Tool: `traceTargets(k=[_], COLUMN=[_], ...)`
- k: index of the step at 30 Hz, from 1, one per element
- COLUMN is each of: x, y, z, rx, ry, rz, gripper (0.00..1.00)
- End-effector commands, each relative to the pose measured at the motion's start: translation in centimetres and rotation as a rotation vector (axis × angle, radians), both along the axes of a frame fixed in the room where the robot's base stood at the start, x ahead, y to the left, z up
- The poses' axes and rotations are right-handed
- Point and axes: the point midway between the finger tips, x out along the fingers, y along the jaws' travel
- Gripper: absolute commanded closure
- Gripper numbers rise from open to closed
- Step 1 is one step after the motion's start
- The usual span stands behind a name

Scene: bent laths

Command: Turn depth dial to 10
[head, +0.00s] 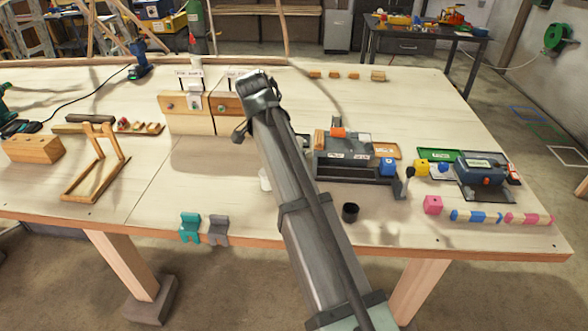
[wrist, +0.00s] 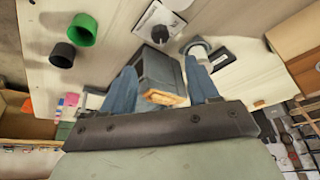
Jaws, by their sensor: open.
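A black round dial (wrist: 161,35) sits on a white marked plate (wrist: 150,18) at the top middle of the wrist view; I take it for the depth dial, but its marks are too small to read. My gripper (wrist: 163,82) is open, with its two blue fingers spread apart. A grey block-like part (wrist: 158,72) with a tan end shows between the fingers; I cannot tell whether they touch it. The dial lies beyond the fingertips, apart from them. In the head view my arm covers the middle of the table, and I cannot make out the fingers or the dial.
A grey machine (head: 345,155) stands right of my arm. An upright wooden panel (head: 185,112) stands behind left.

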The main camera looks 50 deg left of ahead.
Motion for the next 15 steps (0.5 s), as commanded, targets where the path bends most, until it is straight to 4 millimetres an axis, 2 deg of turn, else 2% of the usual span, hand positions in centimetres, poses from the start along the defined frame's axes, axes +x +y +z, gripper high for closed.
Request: traceTargets(k=[15], x=[3.3], y=[0.5], z=[-8.1], rx=[0.003], ry=[0.002], rz=[0.003], gripper=[0.4])
